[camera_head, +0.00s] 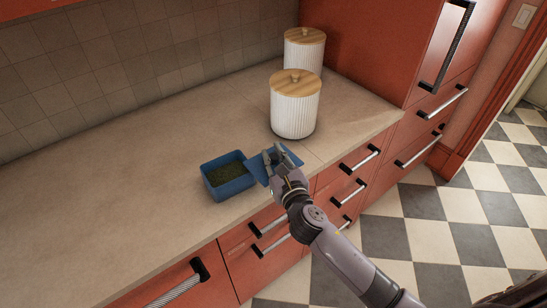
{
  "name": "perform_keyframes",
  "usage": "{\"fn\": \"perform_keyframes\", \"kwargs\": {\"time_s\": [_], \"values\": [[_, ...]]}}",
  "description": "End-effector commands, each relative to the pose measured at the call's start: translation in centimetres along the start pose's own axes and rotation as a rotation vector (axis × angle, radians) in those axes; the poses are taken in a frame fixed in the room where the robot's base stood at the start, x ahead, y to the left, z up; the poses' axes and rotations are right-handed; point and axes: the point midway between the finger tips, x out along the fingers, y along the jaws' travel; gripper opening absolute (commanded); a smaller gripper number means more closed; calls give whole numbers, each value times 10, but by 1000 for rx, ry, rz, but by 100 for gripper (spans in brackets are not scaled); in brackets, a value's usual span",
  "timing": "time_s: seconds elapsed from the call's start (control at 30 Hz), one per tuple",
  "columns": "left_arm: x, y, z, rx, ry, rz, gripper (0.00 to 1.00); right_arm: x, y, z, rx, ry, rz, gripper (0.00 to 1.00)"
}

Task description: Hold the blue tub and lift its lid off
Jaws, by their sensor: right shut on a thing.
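The blue tub (229,187) sits upright on the counter near its front edge. Its top is open, and a dark green filling shows inside. The blue lid (259,165) is off the tub, just to its right, and appears tilted. My right gripper (275,157) is shut on the lid, and its fingers hide part of it. Whether the lid still touches the tub's right rim I cannot tell. My left gripper is not in view.
Two white ribbed canisters with wooden lids, one nearer (294,110) and one farther (315,52), stand behind my right gripper. The counter (110,210) is clear to the left. Red drawers with handles lie below its front edge.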

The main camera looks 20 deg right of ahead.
Motion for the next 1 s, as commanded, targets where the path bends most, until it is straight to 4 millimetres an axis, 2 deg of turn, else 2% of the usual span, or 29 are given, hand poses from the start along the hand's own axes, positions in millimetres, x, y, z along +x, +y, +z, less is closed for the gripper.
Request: {"fn": "perform_keyframes", "kwargs": {"time_s": [0.77,0.8,1.0], "values": [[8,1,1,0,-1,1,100,1,1,-12,0,-2,0,0],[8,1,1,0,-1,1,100,1,1,-12,0,-2,0,22],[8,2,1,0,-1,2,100,1,1,-12,0,-2,0,35]]}}
